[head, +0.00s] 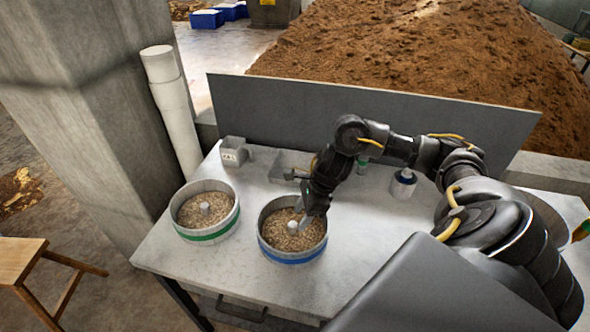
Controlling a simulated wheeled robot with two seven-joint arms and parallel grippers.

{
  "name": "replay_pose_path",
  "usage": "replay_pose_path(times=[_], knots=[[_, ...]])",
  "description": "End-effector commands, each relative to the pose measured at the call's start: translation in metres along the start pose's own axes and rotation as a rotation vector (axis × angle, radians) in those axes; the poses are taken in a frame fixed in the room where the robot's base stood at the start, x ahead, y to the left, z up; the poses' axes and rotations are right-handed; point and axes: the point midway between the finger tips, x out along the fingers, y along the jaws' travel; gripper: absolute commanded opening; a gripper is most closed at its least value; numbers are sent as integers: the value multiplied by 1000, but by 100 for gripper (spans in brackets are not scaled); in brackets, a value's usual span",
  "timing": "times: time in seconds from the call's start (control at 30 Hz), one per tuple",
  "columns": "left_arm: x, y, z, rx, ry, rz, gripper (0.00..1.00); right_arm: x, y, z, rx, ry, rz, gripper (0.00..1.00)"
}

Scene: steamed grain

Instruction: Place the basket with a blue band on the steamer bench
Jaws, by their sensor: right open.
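The basket with a blue band (291,258) stands upright on the grey bench (200,276), filled with grain, with a small pale post in its middle. A basket with a green band (207,237) stands to its left, also full of grain. My right gripper (299,218) is open, pointing down over the blue-band basket, close to its middle post. I cannot tell whether the fingers touch the post. My right arm reaches in from the right and hides part of the basket's right rim. My left gripper is out of view.
A small grey box (233,152) stands at the back of the bench. A grey panel (290,112) closes off the back edge. A wooden stool (22,262) is at the left.

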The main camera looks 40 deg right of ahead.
Motion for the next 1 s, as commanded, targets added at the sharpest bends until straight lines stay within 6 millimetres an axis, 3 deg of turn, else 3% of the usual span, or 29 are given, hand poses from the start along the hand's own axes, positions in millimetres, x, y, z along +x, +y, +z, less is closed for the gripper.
replay_pose_path(times=[0.1, 0.33, 1.0], knots=[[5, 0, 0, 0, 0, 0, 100, -23, -1, -1, -2, 1, -5, 46], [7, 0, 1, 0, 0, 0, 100, -48, 0, 0, -1, 0, -1, 46], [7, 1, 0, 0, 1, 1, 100, -52, 0, 0, 1, 0, 0, 46]])
